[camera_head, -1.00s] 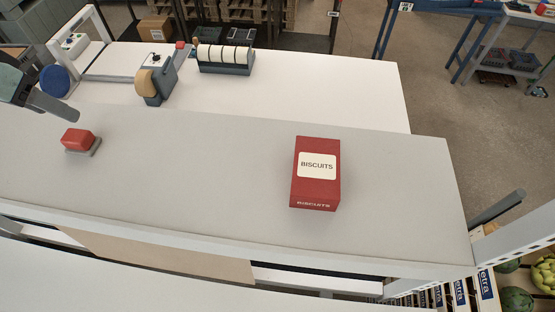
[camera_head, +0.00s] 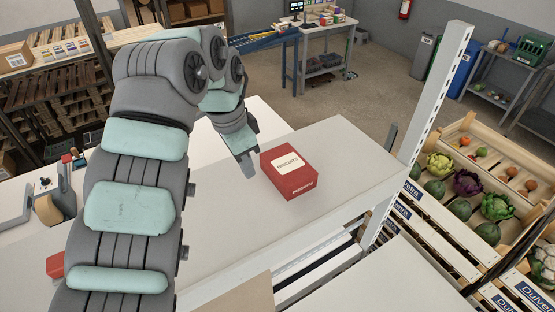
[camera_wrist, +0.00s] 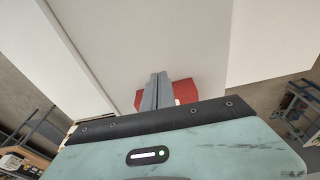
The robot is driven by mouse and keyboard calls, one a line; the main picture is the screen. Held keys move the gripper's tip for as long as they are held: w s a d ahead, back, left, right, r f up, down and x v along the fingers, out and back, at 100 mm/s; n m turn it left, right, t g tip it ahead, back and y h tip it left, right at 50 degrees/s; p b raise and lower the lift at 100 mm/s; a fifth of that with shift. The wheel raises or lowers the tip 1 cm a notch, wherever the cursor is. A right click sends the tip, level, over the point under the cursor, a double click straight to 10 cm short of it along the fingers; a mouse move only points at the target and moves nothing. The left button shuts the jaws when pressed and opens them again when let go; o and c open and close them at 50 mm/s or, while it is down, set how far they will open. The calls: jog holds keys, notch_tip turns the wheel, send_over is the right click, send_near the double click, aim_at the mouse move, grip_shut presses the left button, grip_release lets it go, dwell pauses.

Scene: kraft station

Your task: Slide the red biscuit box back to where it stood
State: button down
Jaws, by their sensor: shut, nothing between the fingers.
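The red biscuit box (camera_head: 290,172) stands on the grey shelf top in the head view, with its white "BISCUITS" label showing. My gripper (camera_head: 249,170) is shut and empty, pointing down just left of the box. I cannot tell whether the fingers touch the box. In the wrist view, the shut fingers of my gripper (camera_wrist: 157,90) cover the middle of the red box (camera_wrist: 184,92), which shows on both sides of them. The lower part of the box is hidden there by the gripper body.
The grey shelf top (camera_head: 340,160) is clear to the right of the box. A white metal post (camera_head: 428,120) rises beyond its right end. Crates of vegetables (camera_head: 490,150) stand farther right. A red block (camera_head: 55,264) is partly hidden behind my arm at lower left.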

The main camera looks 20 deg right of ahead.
aim_at(294, 159)
jog(key=d, duration=0.4)
jog(key=w+d+b, duration=0.1)
jog(key=d, duration=0.3)
jog(key=w+d+b, duration=0.1)
jog(key=d, duration=0.3)
jog(key=shift+a+p, duration=0.1)
jog(key=shift+p, duration=0.3)
jog(key=shift+f, duration=0.3)
jog(key=shift+f+b, duration=0.35)
jog(key=shift+f, duration=0.15)
jog(key=shift+f, duration=0.1)
